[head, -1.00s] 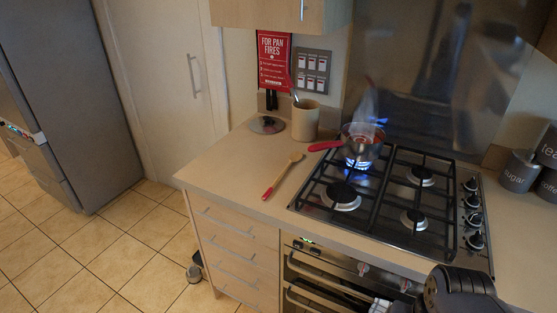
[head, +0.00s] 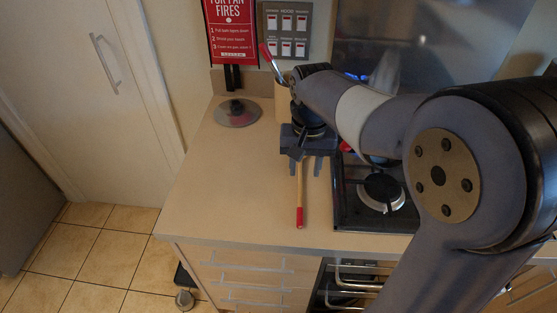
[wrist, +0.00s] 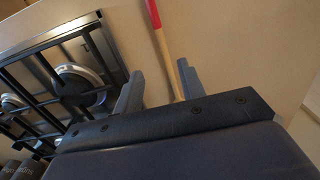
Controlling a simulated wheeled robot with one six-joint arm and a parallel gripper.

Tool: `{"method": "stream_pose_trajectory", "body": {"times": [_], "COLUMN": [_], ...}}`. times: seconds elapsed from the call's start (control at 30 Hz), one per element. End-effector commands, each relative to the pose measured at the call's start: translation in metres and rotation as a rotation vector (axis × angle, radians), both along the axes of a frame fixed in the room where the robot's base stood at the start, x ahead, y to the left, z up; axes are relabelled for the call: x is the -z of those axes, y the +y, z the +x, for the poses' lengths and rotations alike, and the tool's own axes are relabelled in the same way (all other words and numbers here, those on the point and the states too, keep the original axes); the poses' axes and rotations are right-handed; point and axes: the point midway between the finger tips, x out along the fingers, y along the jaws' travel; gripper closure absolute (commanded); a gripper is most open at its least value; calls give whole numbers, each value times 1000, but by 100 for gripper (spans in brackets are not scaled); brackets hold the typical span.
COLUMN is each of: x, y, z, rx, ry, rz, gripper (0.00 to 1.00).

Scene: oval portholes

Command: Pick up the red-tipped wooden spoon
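The wooden spoon with a red-tipped handle (head: 299,205) lies on the counter, its red end toward the front edge. My gripper (head: 305,170) is over it from the back, with its two fingers pointing toward the front edge. The spoon's bowl end is hidden under my gripper. In the wrist view, the spoon's handle (wrist: 164,40) runs between the fingers of my gripper (wrist: 160,82), closer to the right finger. The fingers are apart and I see no grip on the spoon. How high they are above the counter is hard to tell.
The gas hob (head: 350,205) is right of the spoon, partly behind my arm, which hides most of the pan. A round lid (head: 238,112) lies at the back left. A utensil pot (head: 283,103) stands behind my gripper. The counter left of the spoon is clear.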

Motion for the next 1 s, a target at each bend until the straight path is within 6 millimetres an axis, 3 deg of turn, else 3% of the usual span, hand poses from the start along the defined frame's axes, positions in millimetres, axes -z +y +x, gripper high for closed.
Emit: {"method": "stream_pose_trajectory", "body": {"times": [0.17, 0.4, 0.63, 1.0], "x": [9, 46, 63, 107], "y": [3, 3, 1, -2], "z": [4, 3, 1, -3], "rx": [-4, -4, -3, -4], "ry": [4, 6, 4, 4], "rz": [-2, -2, -2, -2], "gripper": [62, 62, 62, 62]}}
